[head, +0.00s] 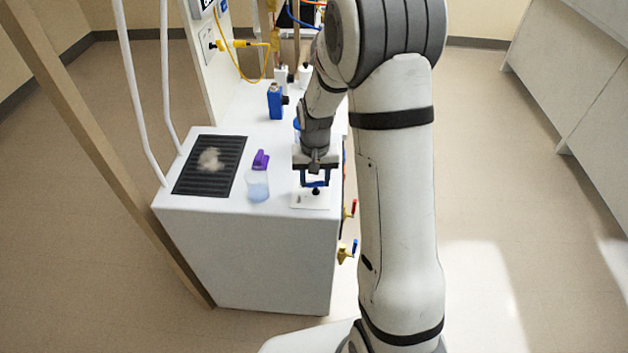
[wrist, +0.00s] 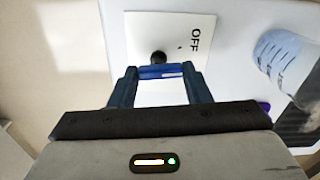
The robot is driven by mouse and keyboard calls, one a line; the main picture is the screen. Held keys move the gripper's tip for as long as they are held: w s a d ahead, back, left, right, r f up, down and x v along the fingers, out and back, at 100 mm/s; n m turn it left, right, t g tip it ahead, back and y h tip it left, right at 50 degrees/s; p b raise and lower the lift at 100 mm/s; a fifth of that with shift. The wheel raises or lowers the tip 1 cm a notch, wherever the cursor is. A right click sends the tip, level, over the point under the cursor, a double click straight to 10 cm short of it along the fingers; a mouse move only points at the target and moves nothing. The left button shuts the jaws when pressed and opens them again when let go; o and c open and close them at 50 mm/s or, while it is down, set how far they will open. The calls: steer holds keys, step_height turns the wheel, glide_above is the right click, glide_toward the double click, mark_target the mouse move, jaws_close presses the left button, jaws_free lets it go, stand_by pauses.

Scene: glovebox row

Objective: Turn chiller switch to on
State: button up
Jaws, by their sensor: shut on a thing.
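The chiller switch shows as a small black knob (wrist: 158,57) on a white plate (wrist: 190,20) marked "OFF" in the wrist view. In the head view the plate (head: 302,200) lies on the white cabinet top near its front right corner, with the black knob (head: 315,192) on it. My gripper (head: 315,183) points down over the plate.
A black ribbed mat (head: 190,185) bearing a pale clump lies further left. A blue bottle (head: 275,101) stands behind. Red (head: 351,208) and blue (head: 354,248) valve handles stick out on the cabinet's right side.

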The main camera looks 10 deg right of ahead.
mark_target(315, 182)
steer(key=shift+m, duration=0.6)
steer(key=o, duration=1)
steer(key=shift+r+b, duration=0.55)
steer(key=shift+r, duration=3.35)
